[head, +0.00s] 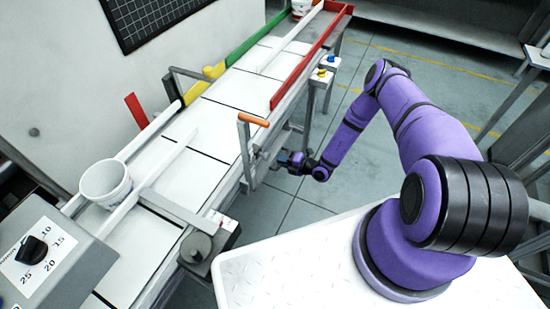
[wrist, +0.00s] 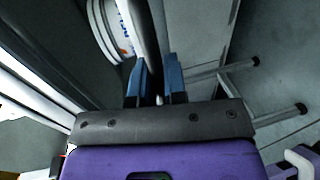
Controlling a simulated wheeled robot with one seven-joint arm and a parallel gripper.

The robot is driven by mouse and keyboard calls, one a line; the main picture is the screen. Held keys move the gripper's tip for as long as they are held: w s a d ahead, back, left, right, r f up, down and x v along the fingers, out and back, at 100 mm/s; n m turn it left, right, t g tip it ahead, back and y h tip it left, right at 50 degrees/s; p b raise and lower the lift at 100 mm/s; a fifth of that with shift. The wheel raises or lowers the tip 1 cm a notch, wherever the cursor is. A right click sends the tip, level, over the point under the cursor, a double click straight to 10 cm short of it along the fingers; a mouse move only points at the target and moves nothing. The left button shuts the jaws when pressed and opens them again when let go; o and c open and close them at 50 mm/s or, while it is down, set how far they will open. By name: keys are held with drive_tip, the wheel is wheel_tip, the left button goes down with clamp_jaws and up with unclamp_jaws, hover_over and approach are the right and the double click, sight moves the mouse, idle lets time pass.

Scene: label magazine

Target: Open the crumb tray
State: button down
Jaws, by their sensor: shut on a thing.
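My gripper (head: 283,157) is low beside the near side of the conveyor, just right of an upright metal frame with an orange handle (head: 253,119). In the wrist view its two blue fingers (wrist: 159,62) stand close together around a narrow metal bar (wrist: 149,35) that runs up out of the picture. The gripper is shut on this bar. I cannot tell whether the bar belongs to the crumb tray. No crumb tray can be made out clearly; the area under the conveyor is mostly hidden in the head view.
The conveyor (head: 215,118) carries a white cup (head: 105,182) at its near end. A control box with a black dial (head: 32,250) stands at lower left. A white round object (wrist: 104,28) shows at the wrist view's top. Floor to the right is open.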

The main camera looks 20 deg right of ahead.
drive_tip(key=f+v, duration=0.3)
drive_tip(key=v, duration=1.3)
drive_tip(key=shift+s+d+f, duration=0.2)
drive_tip(key=shift+s+d, duration=0.15)
drive_tip(key=c, duration=1.2)
unclamp_jaws()
drive_tip(key=shift+d, duration=0.1)
drive_tip(key=v, duration=1)
drive_tip(key=shift+s+d, duration=0.2)
drive_tip(key=shift+s, duration=0.1)
